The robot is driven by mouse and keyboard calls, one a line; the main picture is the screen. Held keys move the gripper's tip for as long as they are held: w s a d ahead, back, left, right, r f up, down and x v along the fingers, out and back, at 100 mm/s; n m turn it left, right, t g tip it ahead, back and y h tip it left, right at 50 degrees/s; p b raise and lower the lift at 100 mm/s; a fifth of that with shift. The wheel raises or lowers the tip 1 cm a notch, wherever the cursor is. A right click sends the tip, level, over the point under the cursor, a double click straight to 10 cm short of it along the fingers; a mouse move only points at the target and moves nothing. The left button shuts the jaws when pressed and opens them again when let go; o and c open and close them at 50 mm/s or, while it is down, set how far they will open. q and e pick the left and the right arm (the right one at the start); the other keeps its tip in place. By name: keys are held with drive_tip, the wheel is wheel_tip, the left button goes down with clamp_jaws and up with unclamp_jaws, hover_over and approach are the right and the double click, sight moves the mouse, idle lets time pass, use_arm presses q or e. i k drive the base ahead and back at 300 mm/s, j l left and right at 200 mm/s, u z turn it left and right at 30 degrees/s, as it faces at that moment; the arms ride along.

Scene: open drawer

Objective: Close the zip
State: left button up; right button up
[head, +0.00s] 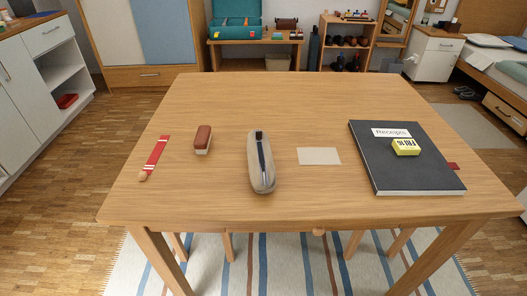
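A beige, elongated pouch (262,178) lies near the middle of the wooden table, its long side running front to back. A dark zip (263,155) runs along its top, with a black piece at the far end and a paler, greyish stretch toward the near end. The picture is too small to tell exactly how far the zip is open or where its slider sits. Neither of my grippers is in the head view, and nothing touches the pouch.
On the table (250,95) are a red striped strip (156,155), a brown-and-white block (202,139), a pale card (319,156) and a black folder (415,175) with a yellow box (405,147) on it. The back of the table is clear. Drawers and shelves stand beyond.

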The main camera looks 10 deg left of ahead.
sight(259, 134)
drive_tip(key=j+z, duration=0.25)
drive_tip(key=j, duration=0.25)
drive_tip(key=k+j+z, duration=0.2)
drive_tip(key=j, duration=0.3)
drive_tip(key=k+j+z, duration=0.1)
drive_tip(key=j+z, duration=0.15)
drive_tip(key=j, duration=0.25)
